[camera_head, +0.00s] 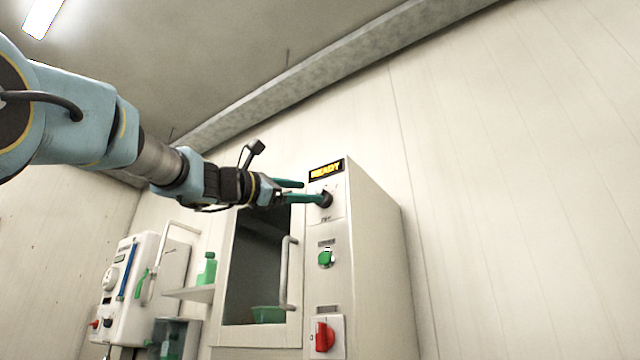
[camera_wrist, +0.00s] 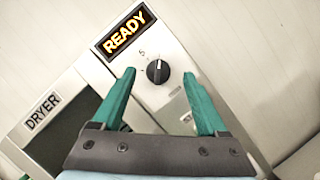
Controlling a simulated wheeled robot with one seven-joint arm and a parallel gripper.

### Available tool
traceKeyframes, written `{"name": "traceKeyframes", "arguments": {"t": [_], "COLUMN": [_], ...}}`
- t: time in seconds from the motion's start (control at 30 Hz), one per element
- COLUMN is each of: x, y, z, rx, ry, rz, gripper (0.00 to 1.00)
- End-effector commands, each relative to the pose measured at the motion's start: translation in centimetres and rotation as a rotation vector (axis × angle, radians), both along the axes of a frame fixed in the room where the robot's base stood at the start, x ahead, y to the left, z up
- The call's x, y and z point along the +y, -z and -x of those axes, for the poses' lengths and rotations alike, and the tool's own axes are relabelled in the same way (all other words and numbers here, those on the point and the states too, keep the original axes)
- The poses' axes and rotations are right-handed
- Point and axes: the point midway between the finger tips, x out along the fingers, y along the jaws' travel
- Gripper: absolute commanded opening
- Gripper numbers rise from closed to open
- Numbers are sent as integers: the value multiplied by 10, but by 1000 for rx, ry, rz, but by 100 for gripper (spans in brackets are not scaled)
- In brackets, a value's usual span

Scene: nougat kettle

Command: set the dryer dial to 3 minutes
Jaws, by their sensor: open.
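The dryer (camera_head: 375,270) is a tall pale cabinet with a dark window door; the wrist view shows its DRYER label (camera_wrist: 43,112). Its black dial (camera_wrist: 158,71) has a light pointer line and sits below the lit READY display (camera_wrist: 125,33). A mark "5" shows up and left of the dial; other marks are too small or hidden. In the head view the dial (camera_head: 327,199) is partly behind a finger. My gripper (camera_wrist: 160,82) is open, its green fingers on either side of the dial.
Below the dial are a green button (camera_head: 326,258) and a red switch (camera_head: 324,337). The door handle (camera_head: 287,272) stands out to the left. A green bottle (camera_head: 206,269) stands on a shelf, and a white wall unit (camera_head: 135,285) hangs farther left.

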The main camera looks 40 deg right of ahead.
Motion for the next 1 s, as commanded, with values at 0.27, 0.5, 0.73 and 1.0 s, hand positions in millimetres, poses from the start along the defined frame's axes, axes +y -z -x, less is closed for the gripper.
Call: {"name": "traceKeyframes", "arguments": {"t": [0.27,0.5,0.73,1.0], "x": [-40,-48,-48,-48], "y": [-14,-14,-13,-14], "z": [1,1,1,1], "rx": [2,2,3,3], "ry": [0,-2,-1,-1], "rz": [-1,1,1,1], "gripper": [76,76,72,41]}}
